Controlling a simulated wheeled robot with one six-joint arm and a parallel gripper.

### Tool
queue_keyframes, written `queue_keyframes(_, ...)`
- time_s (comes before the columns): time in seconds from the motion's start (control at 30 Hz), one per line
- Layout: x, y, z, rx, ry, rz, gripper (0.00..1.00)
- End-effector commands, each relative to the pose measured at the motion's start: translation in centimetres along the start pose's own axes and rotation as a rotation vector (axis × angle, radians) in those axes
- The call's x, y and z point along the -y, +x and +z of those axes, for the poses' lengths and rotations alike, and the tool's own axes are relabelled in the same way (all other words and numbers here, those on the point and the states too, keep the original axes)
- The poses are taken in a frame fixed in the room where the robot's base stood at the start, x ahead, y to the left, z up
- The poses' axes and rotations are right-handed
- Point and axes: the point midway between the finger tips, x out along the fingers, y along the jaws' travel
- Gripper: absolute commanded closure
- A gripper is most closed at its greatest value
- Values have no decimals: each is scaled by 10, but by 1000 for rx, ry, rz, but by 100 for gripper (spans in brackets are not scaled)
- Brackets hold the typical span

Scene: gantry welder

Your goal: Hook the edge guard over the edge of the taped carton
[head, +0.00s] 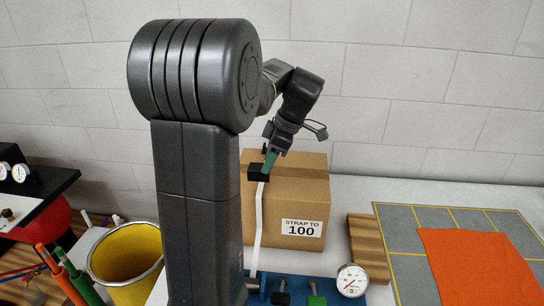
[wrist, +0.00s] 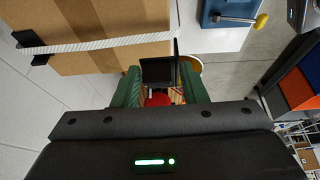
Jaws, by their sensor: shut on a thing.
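The taped carton (head: 285,205) is a brown box with a "STRAP TO 100" label. A white strap (head: 257,225) hangs down its front, and in the wrist view the strap (wrist: 105,43) crosses the carton (wrist: 85,62). My gripper (head: 268,162) has green fingers and is shut on a black edge guard (head: 258,172) at the carton's near upper edge. The wrist view shows this guard (wrist: 157,72) between the fingers, beside the carton and the strap. I cannot tell whether it touches the edge. Another black guard (wrist: 36,46) sits under the strap at the carton's far side.
A blue strapping fixture (head: 295,290) with a round gauge (head: 352,280) stands in front of the carton. A wooden block (head: 369,247) is to its right. An orange sheet (head: 478,265) lies on a grey mat (head: 400,237). A yellow bucket (head: 127,252) stands at left.

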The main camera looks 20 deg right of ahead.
Motion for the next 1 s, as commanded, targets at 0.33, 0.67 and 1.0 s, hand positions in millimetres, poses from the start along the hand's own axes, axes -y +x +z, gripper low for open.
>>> queue_keyframes(0.33, 1, 25, 10, 0, 0, -2, 83)
queue_keyframes(0.67, 1, 56, 23, 0, 0, -1, 83)
queue_keyframes(1.0, 1, 78, 32, 0, 0, 0, 83)
